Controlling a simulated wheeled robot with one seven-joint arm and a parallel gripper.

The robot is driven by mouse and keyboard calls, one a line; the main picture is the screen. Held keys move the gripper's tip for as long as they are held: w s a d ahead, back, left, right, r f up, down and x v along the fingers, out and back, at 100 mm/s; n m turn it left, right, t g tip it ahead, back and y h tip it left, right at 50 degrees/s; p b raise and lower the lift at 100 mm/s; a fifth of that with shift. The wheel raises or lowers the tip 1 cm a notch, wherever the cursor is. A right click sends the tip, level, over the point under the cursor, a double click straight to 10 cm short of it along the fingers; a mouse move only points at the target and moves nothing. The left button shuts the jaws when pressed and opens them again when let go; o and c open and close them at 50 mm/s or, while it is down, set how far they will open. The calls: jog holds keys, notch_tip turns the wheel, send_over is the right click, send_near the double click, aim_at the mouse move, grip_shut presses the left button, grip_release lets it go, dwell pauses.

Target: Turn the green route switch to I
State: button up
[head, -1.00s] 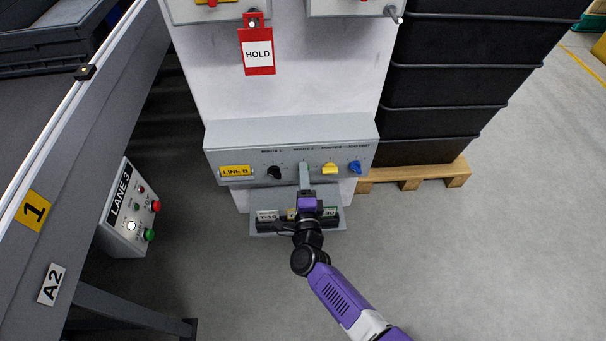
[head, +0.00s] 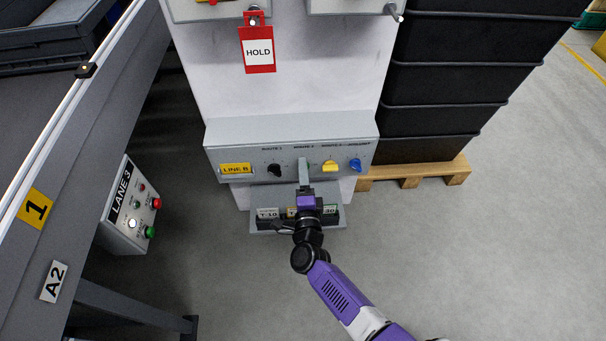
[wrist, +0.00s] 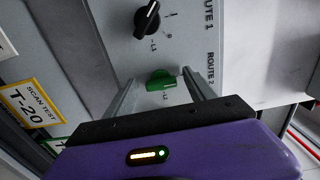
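The green route switch (wrist: 160,80) is a small knob on the grey panel under the ROUTE 2 label, seen in the wrist view. In the head view it is hidden behind my gripper (head: 304,170). In the wrist view my gripper (wrist: 158,78) has its two fingers apart, one on each side of the green knob. Whether a finger touches it I cannot tell. The knob's handle lies roughly crosswise in this view; which mark it points to is not clear.
A black knob (head: 274,171) sits left of the green one, yellow (head: 330,166) and blue (head: 355,165) knobs to its right. A ledge (head: 340,221) with labelled blocks lies below the panel. A LANE 3 control box (head: 122,222) stands at left, black crates (head: 445,80) at right.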

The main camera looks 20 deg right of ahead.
jog(key=shift+s, duration=0.1)
jog(key=p+v, duration=0.2)
jog(key=v, duration=0.5)
jog(key=shift+s+a, duration=0.15)
jog(key=shift+s, duration=0.1)
dwell(0.4)
jog(key=s+a+r+n+t+y, duration=0.2)
jog(key=s+a+r+n+y, duration=0.15)
jog(key=r+n, duration=0.45)
jog(key=s+d+r+n+g+y, duration=0.15)
jog(key=s+r+n, duration=0.35)
jog(key=s, duration=0.6)
jog(key=s+d+r+n+g, duration=0.1)
jog(key=s+d+r+n, duration=0.3)
jog(key=s, duration=0.7)
jog(key=s+d+r+n+g+y, duration=0.15)
jog(key=s+r+n, duration=0.35)
jog(key=s, duration=0.6)
notch_tip(320, 180, up, 21)
jog(key=p, duration=2.1)
jog(key=shift+a+m+h, duration=0.3)
jog(key=shift+a+h, duration=0.05)
jog(key=shift+h, duration=0.1)
